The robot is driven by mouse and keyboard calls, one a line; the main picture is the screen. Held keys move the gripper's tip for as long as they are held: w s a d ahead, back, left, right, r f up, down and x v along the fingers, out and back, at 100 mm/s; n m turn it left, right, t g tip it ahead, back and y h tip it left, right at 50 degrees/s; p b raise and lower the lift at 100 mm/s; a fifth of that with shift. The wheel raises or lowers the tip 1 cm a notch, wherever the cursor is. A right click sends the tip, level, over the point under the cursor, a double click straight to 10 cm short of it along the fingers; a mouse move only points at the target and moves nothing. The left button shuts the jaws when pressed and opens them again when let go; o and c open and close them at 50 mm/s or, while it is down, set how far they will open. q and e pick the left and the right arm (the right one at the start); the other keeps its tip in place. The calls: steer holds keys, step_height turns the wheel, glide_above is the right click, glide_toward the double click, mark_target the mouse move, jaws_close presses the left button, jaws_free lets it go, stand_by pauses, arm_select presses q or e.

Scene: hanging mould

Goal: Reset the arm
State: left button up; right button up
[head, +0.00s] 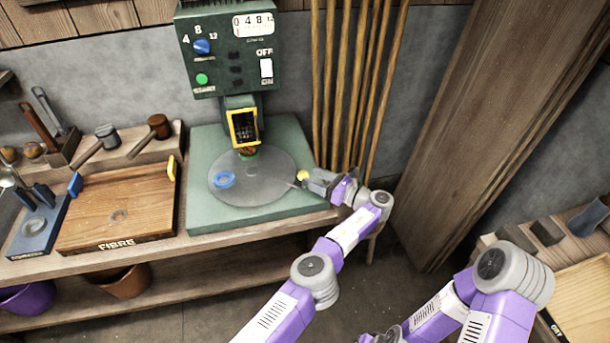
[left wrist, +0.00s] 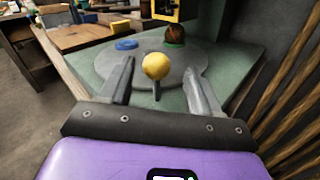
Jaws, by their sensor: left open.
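My left gripper (head: 306,181) reaches in over the right part of the green machine's base. It is open. In the left wrist view its two fingers (left wrist: 160,72) stand apart with a yellow ball knob (left wrist: 156,66) on a short dark stem between them. The knob also shows in the head view (head: 302,175), just by the fingertips. I cannot tell whether a finger touches it. The machine (head: 228,50) has a dial, a green button, a switch and a counter. A grey round plate (head: 262,190) on its base carries a blue ring (head: 222,179). My right gripper is out of view.
A brown and green round thing (left wrist: 174,34) sits at the plate's back, under the yellow-framed head (head: 243,126). A wooden board (head: 118,205) marked FIBRE lies left. Wooden poles (head: 358,80) stand close behind my left gripper. A bench with a tray (head: 585,295) is at right.

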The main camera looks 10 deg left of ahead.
arm_select(q)
steer(key=shift+s+d+f, duration=0.1)
steer(key=shift+s+d, duration=0.15)
steer(key=shift+d, duration=0.35)
